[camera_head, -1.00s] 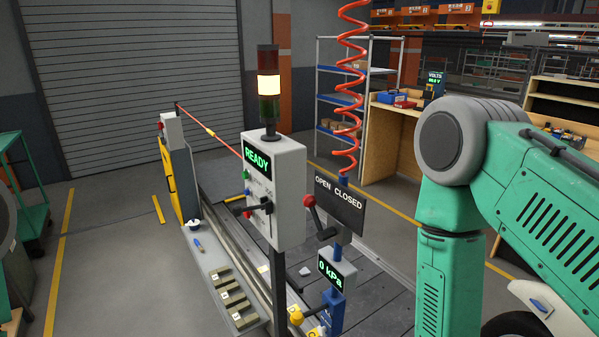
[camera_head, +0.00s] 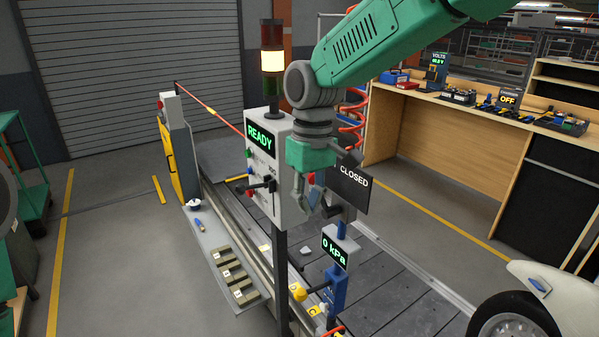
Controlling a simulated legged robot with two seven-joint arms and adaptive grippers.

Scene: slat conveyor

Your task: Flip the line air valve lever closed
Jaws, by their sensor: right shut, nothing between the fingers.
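The valve's sign (camera_head: 352,186) stands right of centre; only its word CLOSED shows, and the OPEN side is hidden behind my right gripper. A bit of the red lever knob (camera_head: 311,178) shows behind the fingers; most of the lever is hidden. My right gripper (camera_head: 312,207) points down in front of the valve, shut and empty. I cannot tell whether it touches the lever. My left gripper is not in view.
A grey control box (camera_head: 259,138) reading READY, with a black-handled lever, stands close left of my right gripper, under a lit stack light (camera_head: 271,61). A red coiled hose (camera_head: 353,113) hangs behind my arm. The slat conveyor (camera_head: 385,285) runs below; a white car part is at lower right.

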